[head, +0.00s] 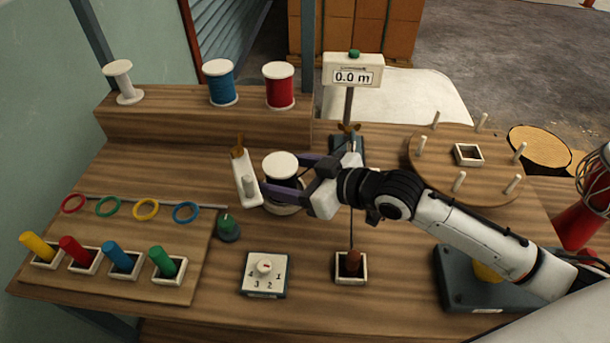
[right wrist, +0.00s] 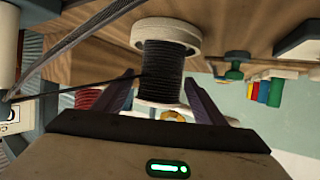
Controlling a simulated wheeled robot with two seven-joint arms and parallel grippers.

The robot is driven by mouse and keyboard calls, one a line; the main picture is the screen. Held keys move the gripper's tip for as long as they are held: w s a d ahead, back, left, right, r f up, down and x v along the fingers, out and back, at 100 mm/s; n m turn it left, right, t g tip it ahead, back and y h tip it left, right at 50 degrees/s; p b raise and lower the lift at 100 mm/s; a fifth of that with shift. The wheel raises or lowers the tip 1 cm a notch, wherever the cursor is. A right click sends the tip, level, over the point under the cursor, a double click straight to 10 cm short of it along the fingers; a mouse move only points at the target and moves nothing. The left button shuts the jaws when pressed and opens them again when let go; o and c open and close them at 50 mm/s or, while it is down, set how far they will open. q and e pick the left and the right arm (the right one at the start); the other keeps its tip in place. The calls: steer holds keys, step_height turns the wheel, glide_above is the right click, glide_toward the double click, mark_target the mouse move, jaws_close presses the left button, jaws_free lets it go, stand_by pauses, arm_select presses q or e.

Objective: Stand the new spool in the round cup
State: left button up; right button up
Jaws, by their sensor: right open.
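A spool of black thread (head: 284,183) with white flanges stands upright on the table, its base in or on a white round cup-like ring (head: 283,209). The right wrist view also shows the black-wound spool (right wrist: 166,62) and the wide white round piece (right wrist: 166,34) at its base. How deep it sits is hidden. My right gripper (head: 283,172) is open, with its purple fingers on either side of the spool. An empty white spool (head: 122,82), a blue spool (head: 220,84) and a red spool (head: 279,86) stand on the raised wooden shelf. My left gripper is not in view.
A length meter (head: 352,72) reading 0.0 m stands behind my right gripper.

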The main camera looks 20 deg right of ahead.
steer(key=v, duration=1.1)
steer(key=shift+s, duration=0.1)
stand_by(0.9)
